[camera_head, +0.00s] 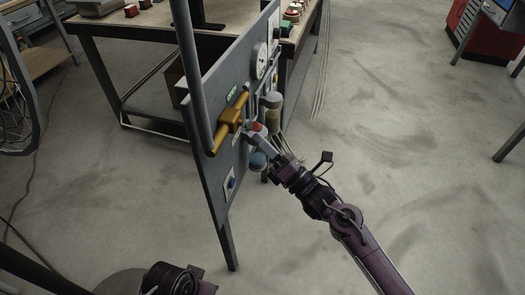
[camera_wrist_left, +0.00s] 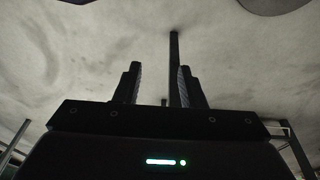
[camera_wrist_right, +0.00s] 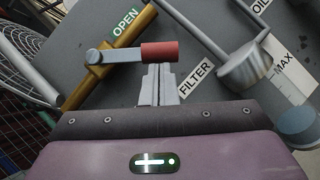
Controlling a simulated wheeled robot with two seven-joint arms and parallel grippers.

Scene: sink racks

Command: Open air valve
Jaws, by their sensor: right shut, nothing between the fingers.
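The brass air valve (camera_head: 229,116) sits on a grey upright panel (camera_head: 213,170) below a green OPEN label (camera_head: 232,93). Its lever (camera_wrist_right: 122,56) ends in a red grip (camera_wrist_right: 160,51), which also shows in the head view (camera_head: 257,127). My right gripper (camera_head: 262,139) is at the panel, right beside the red grip. In the right wrist view its closed fingers (camera_wrist_right: 158,72) reach up to the lower side of the grip with nothing between them; I cannot tell whether they touch. My left gripper (camera_wrist_left: 156,80) is open and empty above bare floor, away from the valve.
A round gauge (camera_head: 259,61) and a filter bowl (camera_head: 258,160) are on the panel to the right of the valve. A grey pipe (camera_head: 189,70) rises on its left. A workbench (camera_head: 130,22) stands behind.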

